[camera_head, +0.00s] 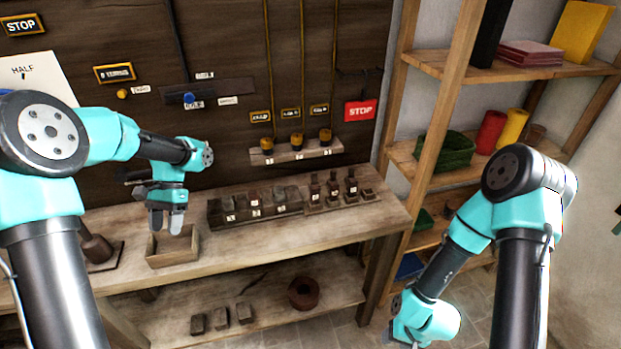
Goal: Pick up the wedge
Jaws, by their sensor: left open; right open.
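My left gripper (166,220) points down, open, above a small open wooden box (174,258) near the left of the bench. Nothing shows between its fingers. I cannot tell for certain which object is the wedge. Small dark blocks (222,317) lie on the lower shelf. Other small blocks sit in a dark compartmented tray (240,216) on the bench, right of the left gripper.
The workbench (330,236) has bare room along its front edge. Small dark bottles (333,187) stand in a rack behind. A dark mallet-like object (96,247) lies at the left. A brown ring (303,293) lies on the lower shelf. A wooden shelving unit (432,62) stands right.

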